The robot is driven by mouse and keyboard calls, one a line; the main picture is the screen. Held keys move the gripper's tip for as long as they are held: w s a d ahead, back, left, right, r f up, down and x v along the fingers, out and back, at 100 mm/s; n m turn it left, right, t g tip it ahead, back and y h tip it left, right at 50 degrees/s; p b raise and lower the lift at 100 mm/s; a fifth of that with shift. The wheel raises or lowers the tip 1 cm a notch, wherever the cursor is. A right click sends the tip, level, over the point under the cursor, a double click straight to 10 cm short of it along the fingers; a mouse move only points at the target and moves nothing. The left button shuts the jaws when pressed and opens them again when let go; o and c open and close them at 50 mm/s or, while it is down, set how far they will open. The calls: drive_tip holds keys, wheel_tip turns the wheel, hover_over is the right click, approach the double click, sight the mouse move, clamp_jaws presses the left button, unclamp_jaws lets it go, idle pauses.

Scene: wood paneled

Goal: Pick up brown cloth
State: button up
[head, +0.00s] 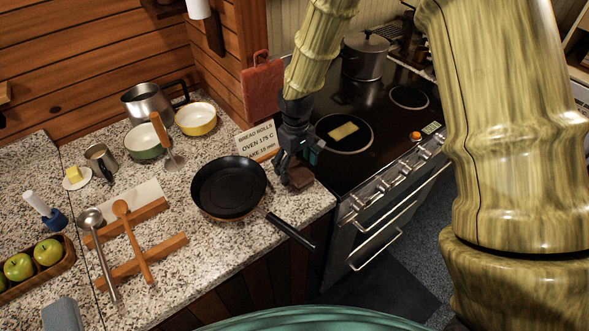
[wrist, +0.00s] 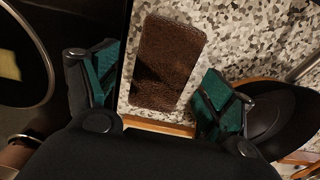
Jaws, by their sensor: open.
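The brown cloth (wrist: 166,62) is a folded, textured rectangle lying flat on the speckled counter. In the head view the cloth (head: 300,180) is at the counter's right edge, beside the stove, partly hidden by my gripper. My gripper (head: 288,168) is just above it, pointing down. In the wrist view my gripper (wrist: 150,92) is open, with one green-padded finger on each side of the cloth. The fingers appear apart from the cloth, and nothing is held between them.
A black frying pan (head: 229,188) stands close on the left, its handle (head: 290,231) jutting over the counter's front edge. A recipe sign (head: 257,141) stands behind my gripper. The stove (head: 376,115) adjoins on the right, with a yellow item (head: 343,131) on a burner.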

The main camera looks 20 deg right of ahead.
drive_tip(key=shift+s+f, duration=0.35)
drive_tip(key=shift+s, duration=0.3)
drive_tip(key=shift+w+f, duration=0.7)
drive_tip(key=shift+f, duration=0.25)
drive_tip(key=shift+s+r, duration=0.25)
drive_tip(key=shift+s, duration=0.1)
drive_tip(key=shift+s+r, duration=0.1)
drive_tip(key=c, duration=0.3)
drive_tip(key=shift+w+f, duration=0.2)
drive_tip(key=c, duration=0.7)
drive_tip(key=shift+r, duration=0.1)
drive_tip(key=shift+c, duration=1)
